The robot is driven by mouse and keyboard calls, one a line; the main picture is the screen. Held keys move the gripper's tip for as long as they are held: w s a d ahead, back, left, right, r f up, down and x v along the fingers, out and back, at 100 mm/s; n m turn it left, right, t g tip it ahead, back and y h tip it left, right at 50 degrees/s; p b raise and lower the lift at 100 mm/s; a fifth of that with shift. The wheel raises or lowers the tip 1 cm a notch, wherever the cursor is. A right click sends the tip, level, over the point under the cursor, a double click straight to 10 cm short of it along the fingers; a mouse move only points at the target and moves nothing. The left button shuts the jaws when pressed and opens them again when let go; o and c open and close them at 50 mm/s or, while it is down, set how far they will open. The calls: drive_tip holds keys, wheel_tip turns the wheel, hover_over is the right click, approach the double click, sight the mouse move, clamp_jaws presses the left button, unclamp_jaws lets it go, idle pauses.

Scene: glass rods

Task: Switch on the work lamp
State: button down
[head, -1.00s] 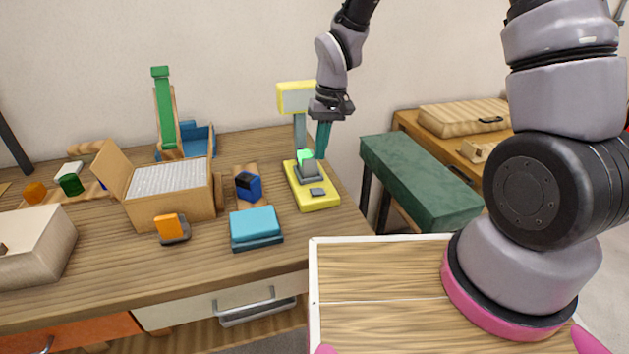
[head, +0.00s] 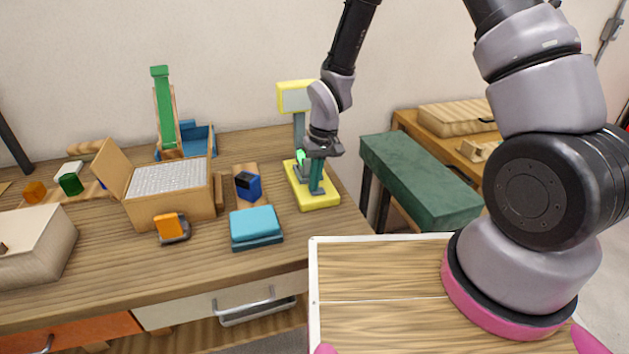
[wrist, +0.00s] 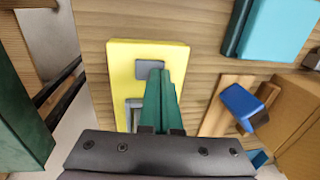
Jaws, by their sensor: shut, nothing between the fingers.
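The work lamp has a yellow base (head: 326,203), an upright grey post and a yellow-framed head (head: 294,97) with a pale panel. A small bright green spot (head: 301,157) shows by the post. My gripper (head: 317,192) is over the base, its green fingers shut and empty, pointing down. In the wrist view the shut fingertips (wrist: 157,73) overlap the near edge of a grey pad (wrist: 149,65) on the yellow base (wrist: 122,65). I cannot tell whether they touch it. A grey bracket-like part (wrist: 132,104) is partly hidden beside the fingers.
A blue block (head: 248,186) and a teal box (head: 255,226) lie left of the lamp. An open box (head: 140,212) and an orange item (head: 169,226) are farther left. A dark green bench (head: 425,180) stands right of the table, with a gap between.

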drive_tip(key=shift+f, duration=0.15)
drive_tip(key=shift+d, duration=0.1)
drive_tip(key=shift+w+d, duration=0.2)
drive_tip(key=shift+d, duration=0.4)
drive_tip(key=shift+r, duration=0.2)
drive_tip(key=shift+w+r, duration=0.1)
drive_tip(key=shift+r, duration=0.4)
wheel_tip(320, 180, up, 13)
drive_tip(key=d, duration=0.2)
drive_tip(key=shift+w, duration=0.2)
drive_tip(key=shift+f, duration=0.1)
